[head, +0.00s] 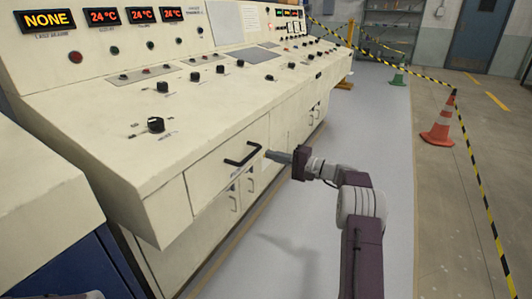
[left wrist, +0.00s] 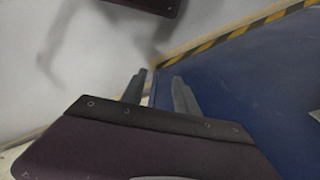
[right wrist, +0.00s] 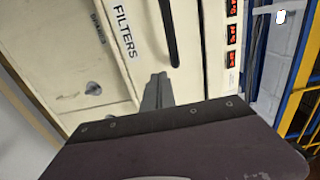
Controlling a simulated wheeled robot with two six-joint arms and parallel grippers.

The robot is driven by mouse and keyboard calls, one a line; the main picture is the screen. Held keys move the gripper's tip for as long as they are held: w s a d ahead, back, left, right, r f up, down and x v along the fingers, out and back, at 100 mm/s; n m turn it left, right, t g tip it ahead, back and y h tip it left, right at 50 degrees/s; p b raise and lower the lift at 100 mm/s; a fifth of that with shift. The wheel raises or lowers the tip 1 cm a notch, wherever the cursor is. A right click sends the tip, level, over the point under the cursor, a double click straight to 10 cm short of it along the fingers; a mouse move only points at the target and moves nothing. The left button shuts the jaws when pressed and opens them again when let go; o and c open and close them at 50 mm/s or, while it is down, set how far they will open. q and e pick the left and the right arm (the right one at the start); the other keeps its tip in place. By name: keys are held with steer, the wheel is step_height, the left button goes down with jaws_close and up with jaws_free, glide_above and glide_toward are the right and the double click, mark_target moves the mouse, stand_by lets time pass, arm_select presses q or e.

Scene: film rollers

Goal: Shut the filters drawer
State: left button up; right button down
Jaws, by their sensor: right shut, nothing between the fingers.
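The filters drawer (head: 215,176) is in the console's front in the head view, with a black bar handle (head: 242,154). Its front looks close to flush; I cannot tell whether a small gap is left. In the right wrist view the drawer front (right wrist: 144,55) shows the FILTERS label and part of the handle (right wrist: 170,32). My right gripper (head: 270,154) is shut and empty, its tips at or very near the drawer front beside the handle's right end; contact is unclear. Its fingertips also show in the right wrist view (right wrist: 158,82). My left gripper (left wrist: 158,88) is open and empty, away from the drawer.
The cream console (head: 110,110) carries knobs and lit displays. More handles sit below and farther along its front. A blue panel (left wrist: 240,85) with a striped edge is near my left gripper. The grey floor (head: 375,110) beside the console is clear; a cone (head: 440,128) and striped tape stand right.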

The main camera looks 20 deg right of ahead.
steer(key=p+v, duration=0.2)
steer(key=v, duration=0.5)
